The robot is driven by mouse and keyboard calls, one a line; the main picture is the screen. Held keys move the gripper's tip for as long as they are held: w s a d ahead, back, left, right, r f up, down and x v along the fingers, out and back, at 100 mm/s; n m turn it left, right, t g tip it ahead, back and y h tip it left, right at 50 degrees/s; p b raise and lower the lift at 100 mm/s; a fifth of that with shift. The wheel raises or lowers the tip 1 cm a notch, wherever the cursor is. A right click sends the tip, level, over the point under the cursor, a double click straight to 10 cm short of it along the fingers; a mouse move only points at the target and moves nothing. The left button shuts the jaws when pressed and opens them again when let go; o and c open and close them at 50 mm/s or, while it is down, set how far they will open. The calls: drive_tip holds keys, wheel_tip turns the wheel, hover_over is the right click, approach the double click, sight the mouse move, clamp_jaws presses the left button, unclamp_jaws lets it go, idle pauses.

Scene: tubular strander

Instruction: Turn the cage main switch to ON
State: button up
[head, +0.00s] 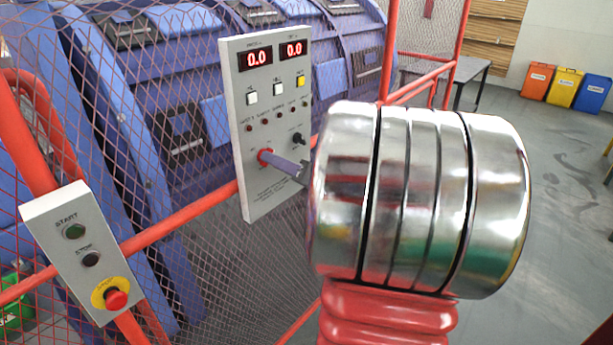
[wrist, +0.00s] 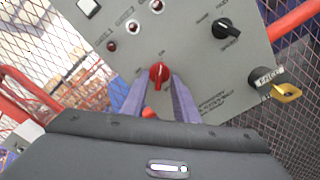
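The red rotary switch (wrist: 158,74) is on the grey control panel (wrist: 195,60), with small printed labels around it that are too blurred to read surely. Its grip bar looks about upright in the wrist view. In the head view the red switch (head: 264,155) shows low on the panel (head: 251,190), just beyond my fingertips. My gripper (wrist: 159,80) has its two purple fingers apart, one on each side of the red switch, with a visible gap to it. In the head view my gripper (head: 280,163) points at the switch, and my wrist hides the area right of it.
A black selector (wrist: 226,28) and a key switch with a yellow tag (wrist: 284,92) sit right of the red switch. Two displays read 0.0 (head: 258,58). A start/stop box (head: 80,250) with a red emergency button is at left. Red mesh fencing surrounds the panel.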

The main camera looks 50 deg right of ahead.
drive_tip(key=s, duration=1.3)
drive_tip(key=shift+d, duration=0.2)
idle(0.3)
drive_tip(key=w+a+f+n+g+y, duration=0.2)
drive_tip(key=a+n+g, duration=0.1)
drive_tip(key=a+n, duration=0.3)
drive_tip(key=w+a+f+n+g+y, duration=0.1)
drive_tip(key=w+a+n+g+y, duration=0.15)
drive_tip(key=a, duration=0.55)
drive_tip(key=w+a+f+n+g+y, duration=0.1)
drive_tip(key=a+f+n+g+y, duration=0.15)
drive_tip(key=a+n, duration=0.3)
drive_tip(key=s+a+n+g+h, duration=0.2)
drive_tip(key=a+n, duration=0.4)
drive_tip(key=n, duration=0.9)
drive_tip(key=s+a+f+n+g+h, duration=0.1)
drive_tip(key=s+a+n+h, duration=0.4)
drive_tip(key=n, duration=1)
drive_tip(key=shift+s+a+f+n+g+h, duration=0.2)
drive_tip(key=shift+a+n+g+h, duration=0.15)
drive_tip(key=shift+a+g, duration=0.4)
drive_tip(key=shift+a, duration=0.15)
